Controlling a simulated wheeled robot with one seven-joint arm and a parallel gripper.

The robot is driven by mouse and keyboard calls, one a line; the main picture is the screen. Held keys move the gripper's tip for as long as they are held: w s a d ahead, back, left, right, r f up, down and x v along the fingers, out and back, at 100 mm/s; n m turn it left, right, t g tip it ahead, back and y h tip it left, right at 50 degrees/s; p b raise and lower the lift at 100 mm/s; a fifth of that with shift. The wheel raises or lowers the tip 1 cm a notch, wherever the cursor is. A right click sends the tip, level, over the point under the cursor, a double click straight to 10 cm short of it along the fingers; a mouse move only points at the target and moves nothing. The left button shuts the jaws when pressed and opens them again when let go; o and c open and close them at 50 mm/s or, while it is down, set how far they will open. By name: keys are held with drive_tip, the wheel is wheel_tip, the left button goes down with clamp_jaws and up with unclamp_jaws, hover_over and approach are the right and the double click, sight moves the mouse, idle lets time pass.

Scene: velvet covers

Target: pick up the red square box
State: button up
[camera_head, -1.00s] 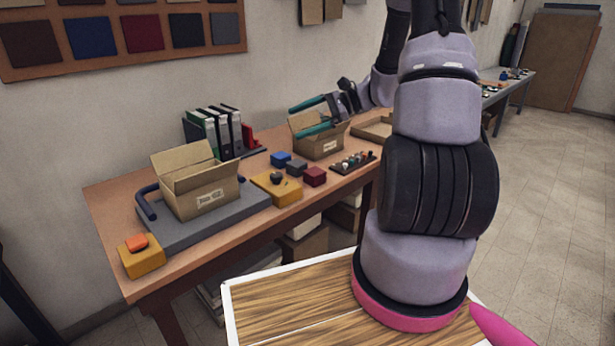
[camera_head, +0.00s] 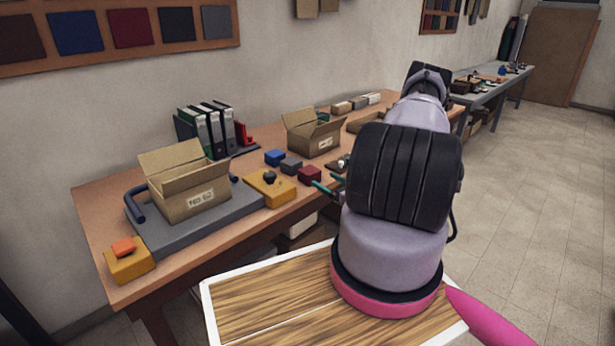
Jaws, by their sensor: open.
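The small dark red square box (camera_head: 310,174) sits on the wooden workbench, to the right of a dark grey box and a blue box. My gripper (camera_head: 322,180) shows only as teal fingers just right of the red box, near the bench's front edge. The fingers are apart with nothing seen between them. One fingertip appears close to the red box's lower right side; I cannot tell whether it touches. The rest of my gripper is hidden behind my arm.
The grey box (camera_head: 291,166), blue box (camera_head: 274,157) and yellow block with a dark knob (camera_head: 269,187) stand close to the left. Open cardboard boxes (camera_head: 187,193) (camera_head: 313,135) and binders (camera_head: 209,132) stand on the workbench (camera_head: 94,212). My arm hides part of the bench's right side.

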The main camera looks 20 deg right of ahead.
sight(309, 170)
drive_tip(key=x, duration=0.4)
drive_tip(key=shift+w+a+r, duration=0.1)
drive_tip(key=x, duration=0.5)
drive_tip(key=shift+a+r, duration=0.2)
drive_tip(key=shift+r, duration=0.05)
drive_tip(key=c, duration=1.2)
